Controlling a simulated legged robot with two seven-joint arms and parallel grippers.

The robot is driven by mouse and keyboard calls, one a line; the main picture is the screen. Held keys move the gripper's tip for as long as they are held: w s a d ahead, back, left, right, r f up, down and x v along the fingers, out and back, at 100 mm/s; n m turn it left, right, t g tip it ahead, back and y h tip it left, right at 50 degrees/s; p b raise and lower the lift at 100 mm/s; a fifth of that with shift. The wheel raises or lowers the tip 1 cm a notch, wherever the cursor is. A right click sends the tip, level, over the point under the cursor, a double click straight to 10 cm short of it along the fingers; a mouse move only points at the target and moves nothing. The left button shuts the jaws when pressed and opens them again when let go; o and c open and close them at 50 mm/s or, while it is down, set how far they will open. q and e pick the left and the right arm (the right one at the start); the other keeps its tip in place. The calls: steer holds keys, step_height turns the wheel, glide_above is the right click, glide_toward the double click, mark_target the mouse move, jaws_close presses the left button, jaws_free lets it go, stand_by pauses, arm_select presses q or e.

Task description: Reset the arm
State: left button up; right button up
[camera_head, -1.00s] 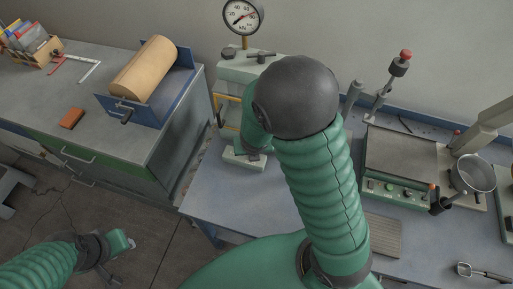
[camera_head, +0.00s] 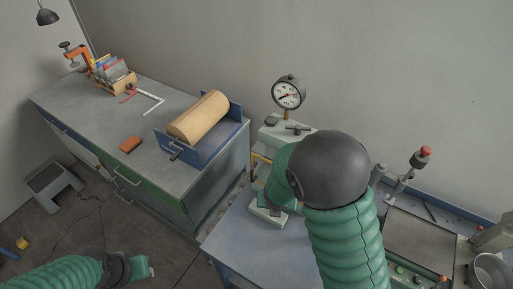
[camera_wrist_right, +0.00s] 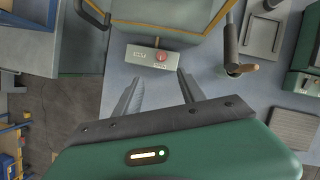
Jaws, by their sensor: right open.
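My right arm (camera_head: 345,235), green and ribbed with a dark round joint, rises in the middle of the head view and hides part of the bench behind it. Its gripper points down at the left of that joint. In the right wrist view my right gripper (camera_wrist_right: 158,90) has its two grey fingers spread apart, with nothing between them. Past the fingertips is a pale base block with a red button (camera_wrist_right: 161,57), apart from the fingers. My left gripper (camera_head: 143,268) is at the lower left of the head view, above the floor; its fingers are too unclear to read.
A press with a dial gauge (camera_head: 288,93) stands behind my right arm. A hotplate-like device (camera_head: 418,243) is at right. A grey step stool (camera_head: 53,186) stands on the floor.

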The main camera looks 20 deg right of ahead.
steer(key=s+a+r+m+y+b, duration=0.1)
steer(key=s+m+b, duration=0.2)
steer(key=m, duration=1.2)
steer(key=s+a+m+g+y+b, duration=0.1)
steer(key=s+m+b, duration=0.2)
steer(key=s+m, duration=0.5)
steer(key=m, duration=0.7)
steer(key=shift+s+a+r+m+b, duration=0.2)
steer(key=shift+s+r+m+b, duration=0.1)
steer(key=shift+s+r+b, duration=0.1)
steer(key=shift+w, duration=0.1)
steer(key=shift+d, duration=0.1)
